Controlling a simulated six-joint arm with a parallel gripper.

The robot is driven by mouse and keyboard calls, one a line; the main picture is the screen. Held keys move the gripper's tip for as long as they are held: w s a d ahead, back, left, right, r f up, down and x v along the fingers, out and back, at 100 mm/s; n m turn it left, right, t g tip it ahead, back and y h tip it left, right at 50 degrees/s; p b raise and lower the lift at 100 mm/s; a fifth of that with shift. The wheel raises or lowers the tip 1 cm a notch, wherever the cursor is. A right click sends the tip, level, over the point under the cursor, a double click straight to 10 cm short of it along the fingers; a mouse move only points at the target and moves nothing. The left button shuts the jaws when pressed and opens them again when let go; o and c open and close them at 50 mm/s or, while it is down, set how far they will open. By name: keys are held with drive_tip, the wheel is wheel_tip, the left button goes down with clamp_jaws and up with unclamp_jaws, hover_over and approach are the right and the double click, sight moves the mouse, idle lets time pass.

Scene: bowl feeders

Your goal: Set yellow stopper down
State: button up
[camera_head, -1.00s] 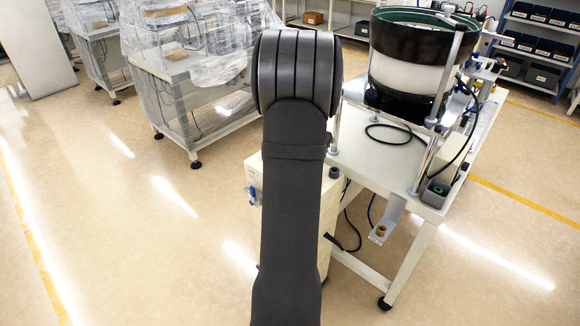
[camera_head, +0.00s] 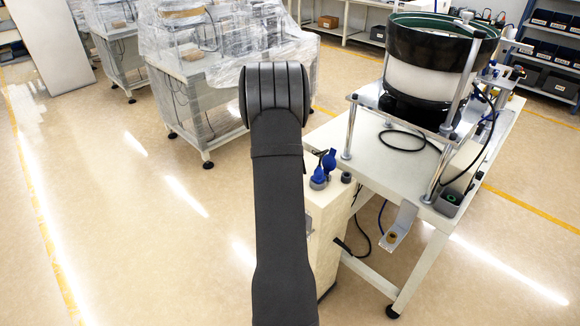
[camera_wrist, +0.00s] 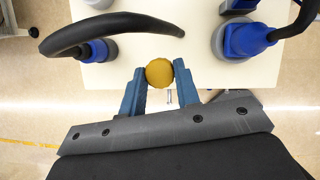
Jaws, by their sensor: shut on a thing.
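In the wrist view, the yellow stopper (camera_wrist: 159,73) is a round, textured piece held between the two blue fingers of my gripper (camera_wrist: 158,74). My gripper is shut on it, near the edge of a cream-white surface (camera_wrist: 150,20). How high the stopper is above that surface, I cannot tell. In the head view my dark arm hides my gripper and the stopper.
Two blue fittings on grey bases, one left (camera_wrist: 98,50) and one right (camera_wrist: 245,40), flank the stopper. A thick black hose (camera_wrist: 110,22) curves over the left one. The bowl feeder (camera_head: 432,70) stands on a white table (camera_head: 385,175) at right.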

drive_tip(key=shift+f, duration=1.5)
drive_tip(key=o, duration=1.1)
drive_tip(key=shift+f, duration=0.15)
drive_tip(key=shift+s+r, duration=0.1)
drive_tip(key=shift+r, duration=0.3)
drive_tip(key=v, duration=1.1)
drive_tip(key=shift+s+a+r, duration=0.1)
drive_tip(key=shift+s+r, duration=0.05)
drive_tip(key=shift+r, duration=0.05)
drive_tip(key=shift+f, duration=0.1)
